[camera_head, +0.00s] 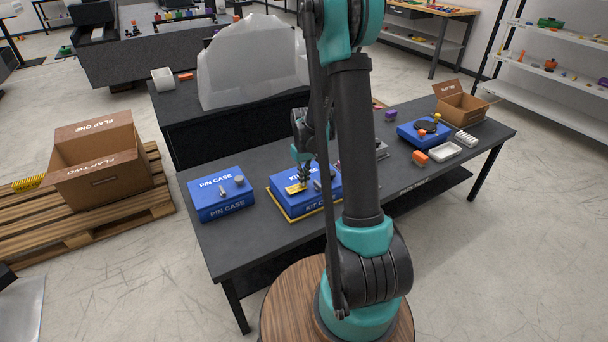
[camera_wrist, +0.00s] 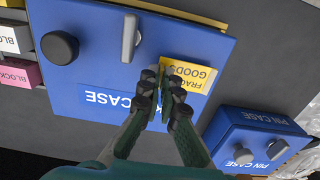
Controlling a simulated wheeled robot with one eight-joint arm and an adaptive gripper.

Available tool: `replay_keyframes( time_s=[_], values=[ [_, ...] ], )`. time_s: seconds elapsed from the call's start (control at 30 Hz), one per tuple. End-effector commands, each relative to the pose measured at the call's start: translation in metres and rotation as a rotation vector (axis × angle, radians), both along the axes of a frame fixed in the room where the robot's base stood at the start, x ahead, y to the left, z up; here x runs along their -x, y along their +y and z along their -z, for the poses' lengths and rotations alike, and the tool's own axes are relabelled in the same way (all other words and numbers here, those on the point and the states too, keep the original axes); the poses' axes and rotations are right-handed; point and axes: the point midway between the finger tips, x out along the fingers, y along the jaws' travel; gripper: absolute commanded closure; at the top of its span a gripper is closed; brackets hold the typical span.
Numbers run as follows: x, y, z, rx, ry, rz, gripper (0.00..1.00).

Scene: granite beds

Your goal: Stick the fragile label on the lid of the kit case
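The kit case (camera_head: 290,209) is a blue box with a yellow border at its base, on the dark table; its lid (camera_wrist: 90,20) fills much of the wrist view, with a dark round knob and a grey upright handle. The yellow fragile label (camera_wrist: 190,74), printed "FRAG… GOODS", is over the lid near one corner, roughly in line with its edges; it also shows in the head view (camera_head: 295,188). My gripper (camera_wrist: 160,78) points down at the lid, its fingertips together at the label's edge and hiding part of the print. I cannot tell whether the label touches the lid.
A blue pin case (camera_head: 221,199) stands left of the kit case. Another blue case (camera_head: 413,137), a white tray (camera_head: 444,152) and a cardboard box (camera_head: 460,105) stand farther right. Labelled blocks (camera_wrist: 17,73) lie close beside the kit case. The front table strip is clear.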

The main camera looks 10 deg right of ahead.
Motion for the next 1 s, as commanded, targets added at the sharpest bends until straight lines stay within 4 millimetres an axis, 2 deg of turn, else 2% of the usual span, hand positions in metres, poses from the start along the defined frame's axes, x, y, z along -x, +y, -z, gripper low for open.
replay_keyframes(
  time_s=[1.0],
  values=[
    [0.0000,0.0000,0.0098,0.000,0.000,0.000,1.00]
  ],
)
